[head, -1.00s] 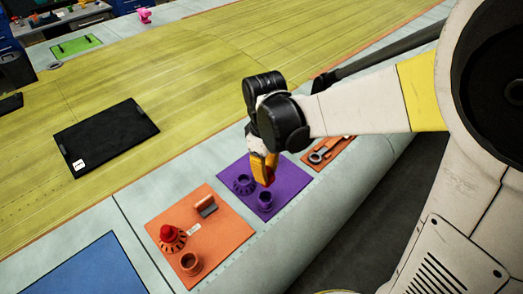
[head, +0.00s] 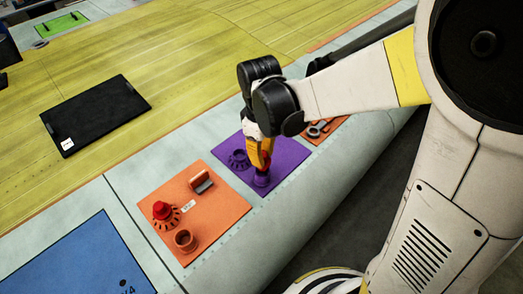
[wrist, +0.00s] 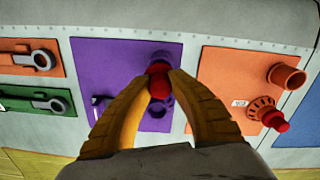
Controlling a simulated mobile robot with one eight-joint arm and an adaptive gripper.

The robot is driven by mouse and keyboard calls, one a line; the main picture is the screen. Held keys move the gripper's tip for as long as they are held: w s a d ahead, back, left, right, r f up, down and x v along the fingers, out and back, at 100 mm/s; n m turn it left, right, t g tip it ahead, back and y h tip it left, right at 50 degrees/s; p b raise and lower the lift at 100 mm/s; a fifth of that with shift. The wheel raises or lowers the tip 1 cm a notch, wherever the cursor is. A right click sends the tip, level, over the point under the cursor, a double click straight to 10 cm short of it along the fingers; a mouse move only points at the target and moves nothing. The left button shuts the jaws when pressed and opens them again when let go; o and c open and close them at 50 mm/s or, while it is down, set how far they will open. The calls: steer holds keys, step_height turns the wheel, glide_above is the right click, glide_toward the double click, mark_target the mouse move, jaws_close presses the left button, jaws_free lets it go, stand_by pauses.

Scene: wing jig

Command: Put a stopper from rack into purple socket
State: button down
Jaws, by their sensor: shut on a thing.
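My gripper (head: 262,167) points down over the purple mat (head: 285,160). It is shut on a red stopper (wrist: 159,82), which shows between the fingertips in the wrist view. The purple socket (head: 261,181) stands on the mat right under the fingertips. In the wrist view the stopper hides most of the socket. I cannot tell whether the stopper's lower end is inside the socket or just above it. A purple ribbed rack (head: 238,159) stands left of the gripper and looks empty. Another red stopper (head: 161,210) sits in an orange rack (head: 168,221).
A black tablet-like panel (head: 95,115) lies on the yellow-green surface. A blue mat (head: 75,262) is at front left.

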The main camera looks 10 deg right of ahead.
steer(key=shift+f+b, duration=0.25)
steer(key=shift+b, duration=0.1)
stand_by(0.3)
steer(key=shift+f+b, duration=0.5)
steer(key=shift+f, duration=0.05)
steer(key=shift+f+b, duration=1)
steer(key=shift+f, duration=0.1)
stand_by(0.4)
steer(key=c, duration=1.2)
jaws_free()
steer(key=shift+c, duration=0.2)
step_height(320, 180, up, 12)
steer(key=shift+w+a+r, duration=0.1)
steer(key=shift+a, duration=0.05)
